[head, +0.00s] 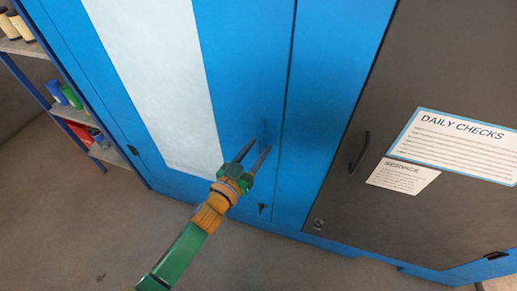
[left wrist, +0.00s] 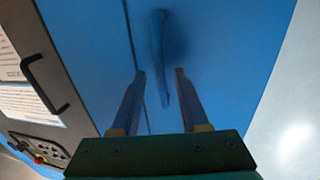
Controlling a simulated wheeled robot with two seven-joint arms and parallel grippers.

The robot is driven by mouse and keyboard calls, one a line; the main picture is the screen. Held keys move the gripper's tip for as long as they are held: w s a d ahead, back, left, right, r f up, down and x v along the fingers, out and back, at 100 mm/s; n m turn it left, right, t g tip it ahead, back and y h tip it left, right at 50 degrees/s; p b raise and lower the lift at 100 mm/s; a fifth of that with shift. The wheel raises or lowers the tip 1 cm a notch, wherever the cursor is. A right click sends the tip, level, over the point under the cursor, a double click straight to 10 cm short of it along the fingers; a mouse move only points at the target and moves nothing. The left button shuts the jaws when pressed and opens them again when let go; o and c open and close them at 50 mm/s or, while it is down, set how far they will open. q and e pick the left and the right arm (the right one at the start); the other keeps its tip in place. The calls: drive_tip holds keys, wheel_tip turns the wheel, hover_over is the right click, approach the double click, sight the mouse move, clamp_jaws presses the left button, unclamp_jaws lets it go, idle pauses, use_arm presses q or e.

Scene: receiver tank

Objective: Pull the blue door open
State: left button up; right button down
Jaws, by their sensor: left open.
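The blue door (head: 240,60) has a pale grey panel and fills the middle of the head view, shut flush with its frame. Its blue bar handle (left wrist: 158,38) stands upright near the door's edge in the left wrist view, with a dark shadow beside it. My left gripper (head: 261,144) is open in front of the handle. In the left wrist view its fingertips (left wrist: 160,72) lie on either side of the handle's lower part. I cannot tell whether they reach around it in depth or touch the door. My right gripper is not in view.
A dark grey door (head: 345,190) with a black handle (head: 359,152) and a "Daily checks" sheet (head: 462,145) is to the right. A shelf (head: 75,112) with several cans and bottles stands at the left. The floor (head: 70,220) before the blue door looks clear.

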use_arm(q)
drive_tip(key=shift+w+d, duration=0.1)
drive_tip(key=shift+w, duration=0.2)
clamp_jaws()
drive_tip(key=shift+s, duration=0.1)
idle(1.1)
